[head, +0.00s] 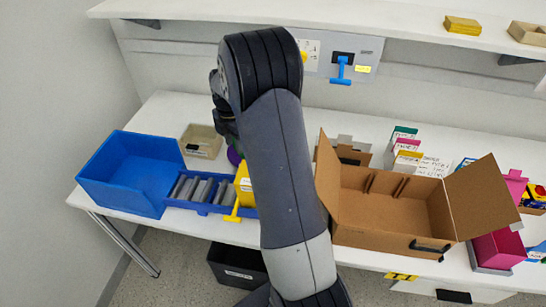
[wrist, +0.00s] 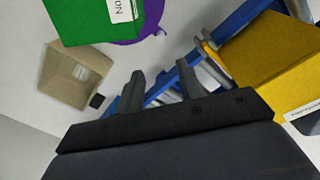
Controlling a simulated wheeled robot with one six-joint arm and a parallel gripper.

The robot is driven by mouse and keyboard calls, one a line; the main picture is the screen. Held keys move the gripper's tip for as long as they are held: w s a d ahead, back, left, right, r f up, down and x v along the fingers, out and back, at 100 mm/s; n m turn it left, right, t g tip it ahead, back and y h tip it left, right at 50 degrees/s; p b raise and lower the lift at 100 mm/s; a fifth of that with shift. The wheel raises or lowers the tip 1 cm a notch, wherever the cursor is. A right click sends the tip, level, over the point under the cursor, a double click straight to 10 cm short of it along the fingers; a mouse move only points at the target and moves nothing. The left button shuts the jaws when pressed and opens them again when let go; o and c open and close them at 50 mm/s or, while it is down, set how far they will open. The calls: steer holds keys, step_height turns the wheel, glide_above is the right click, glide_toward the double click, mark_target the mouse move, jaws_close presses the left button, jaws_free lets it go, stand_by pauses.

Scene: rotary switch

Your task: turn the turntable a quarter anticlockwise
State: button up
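A purple round thing, probably the turntable, shows only in part in the head view (head: 234,155), mostly hidden behind my arm. In the wrist view its purple edge (wrist: 150,38) shows at the top, with a green box (wrist: 88,18) with a white label over it. My gripper (wrist: 160,85) has its two fingers apart with nothing between them. It points at the table area between the purple edge and a yellow box (wrist: 272,50), and it touches neither as far as I can see. In the head view my gripper is largely hidden by my arm.
A blue bin (head: 130,175), a beige tray (head: 201,141) and a blue rack of grey bars (head: 195,207) are on the left. An open cardboard box (head: 380,215) stands right of my arm. A panel with a blue handle (head: 341,70) is behind, under a shelf (head: 330,18).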

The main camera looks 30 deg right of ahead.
steer(key=f, duration=0.3)
steer(key=f+p, duration=0.1)
steer(key=f, duration=0.3)
steer(key=d+f+p, duration=0.1)
steer(key=f, duration=0.2)
steer(key=shift+s+f, duration=0.1)
steer(key=shift+f, duration=0.3)
steer(key=shift+c, duration=0.5)
jaws_close()
